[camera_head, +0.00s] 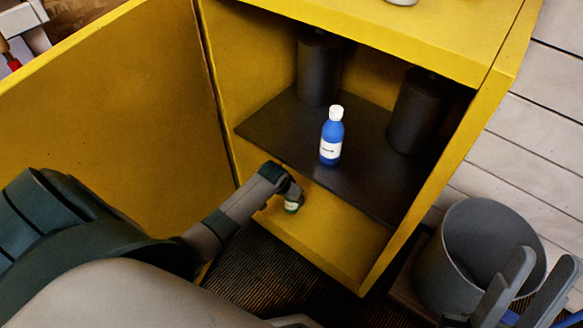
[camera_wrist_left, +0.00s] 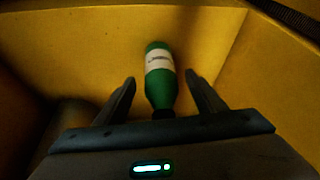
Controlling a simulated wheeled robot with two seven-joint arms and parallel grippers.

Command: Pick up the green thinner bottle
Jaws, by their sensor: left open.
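The green thinner bottle (camera_wrist_left: 160,92) has a white label and a dark cap, and it is in the yellow cabinet's lower compartment. In the left wrist view it lies between the two spread fingers of my left gripper (camera_wrist_left: 160,80), with a gap on both sides. In the head view only a bit of the bottle (camera_head: 292,206) shows below my left gripper (camera_head: 288,192), which hides the rest. My right gripper (camera_head: 537,268) is at the lower right, its fingers apart and nothing between them.
The yellow cabinet (camera_head: 520,45) stands open, its door (camera_head: 110,110) to the left. On its dark shelf (camera_head: 275,130), above the lower compartment, stand a blue bottle (camera_head: 331,135) and dark canisters (camera_head: 319,70). A grey bucket (camera_head: 450,265) is beside my right gripper.

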